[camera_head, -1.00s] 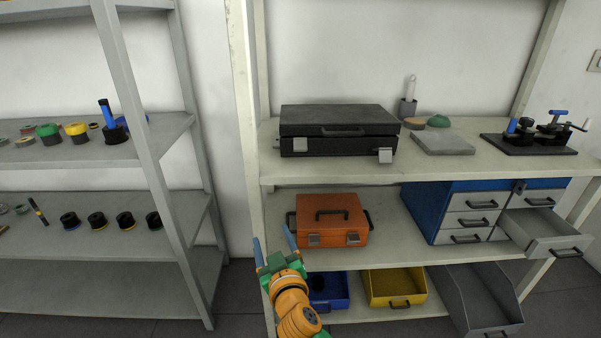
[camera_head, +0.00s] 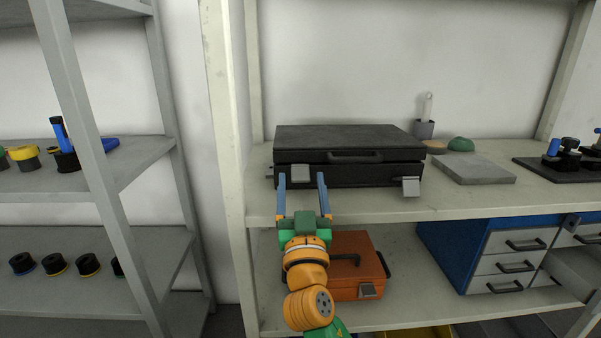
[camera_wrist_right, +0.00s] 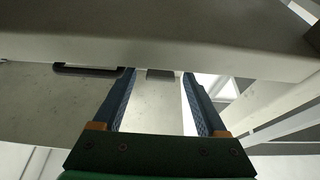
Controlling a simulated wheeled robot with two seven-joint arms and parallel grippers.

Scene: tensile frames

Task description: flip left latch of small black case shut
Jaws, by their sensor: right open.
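The small black case (camera_head: 350,142) lies on the upper shelf with its lid down and its handle (camera_head: 355,157) facing me. Its left latch (camera_head: 300,173) is a small grey plate on the front, just below the lid seam. The right latch (camera_head: 411,186) hangs lower and juts outward. My right gripper (camera_head: 302,181) is open and empty, with one blue finger on each side of the left latch in the head view; contact cannot be told. In the right wrist view the open fingers (camera_wrist_right: 158,76) flank a small grey piece. My left gripper is not in view.
The upper shelf's front edge (camera_head: 450,207) runs below the case. An orange case (camera_head: 352,280) stands on the shelf below, partly behind my arm. A grey slab (camera_head: 475,169) lies to the right. A shelf post (camera_head: 222,150) stands at the left.

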